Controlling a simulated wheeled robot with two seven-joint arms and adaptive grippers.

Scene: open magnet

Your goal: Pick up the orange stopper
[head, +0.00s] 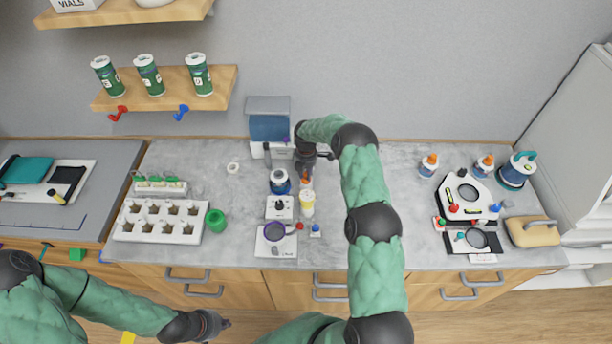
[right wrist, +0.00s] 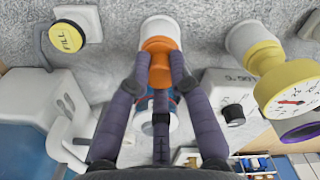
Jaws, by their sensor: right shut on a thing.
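The orange stopper (right wrist: 158,62) is between the fingertips of my right gripper (right wrist: 159,72) in the right wrist view, with a white cylindrical part (right wrist: 160,28) directly beyond it. In the head view a bit of the orange stopper (head: 306,175) shows just below my right gripper (head: 305,166), above the middle of the counter. My right gripper is shut on the stopper. I cannot tell whether the stopper is clear of what lies under it. My left gripper (head: 222,323) is low at the front left, away from the counter items; its fingers are too small to read.
A white rack (head: 158,222) and green cup (head: 216,220) are left. The counter right of my right arm is partly bare.

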